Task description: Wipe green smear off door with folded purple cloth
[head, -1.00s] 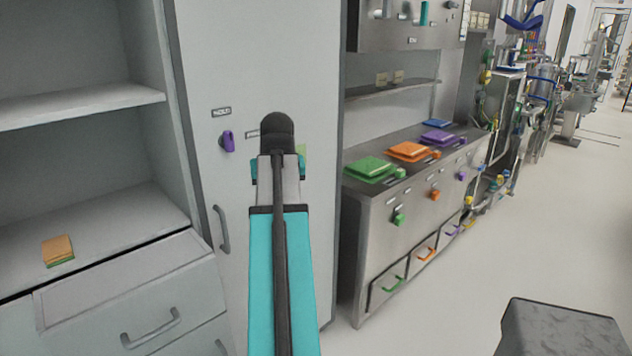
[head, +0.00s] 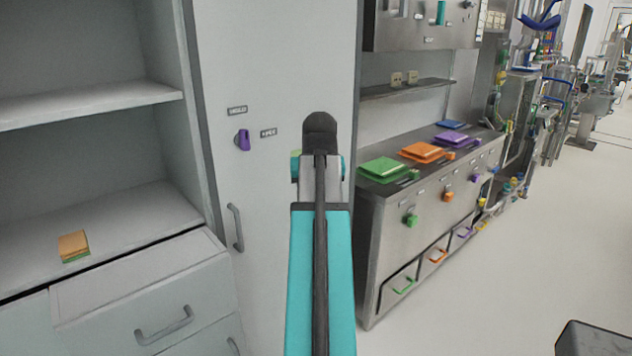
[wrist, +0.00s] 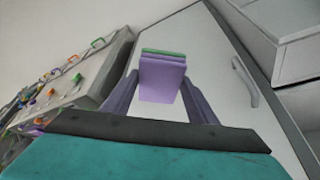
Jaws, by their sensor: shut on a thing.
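My gripper (wrist: 161,88) is shut on the folded purple cloth (wrist: 163,72), with one finger on each side of it in the wrist view. The cloth has a green strip along its far edge. The tall pale door (head: 268,65) stands in front of my arm in the head view and shows behind the cloth in the wrist view. A small pale green patch, likely the smear (head: 295,153), shows at the left edge of my arm; my arm hides the rest. The cloth and fingers are hidden in the head view. I cannot tell whether the cloth touches the door.
The door has a purple knob (head: 242,140) and a grey handle (head: 235,228). An orange block with a green edge (head: 74,246) lies on the left shelf. Floor (head: 500,270) is open at right.

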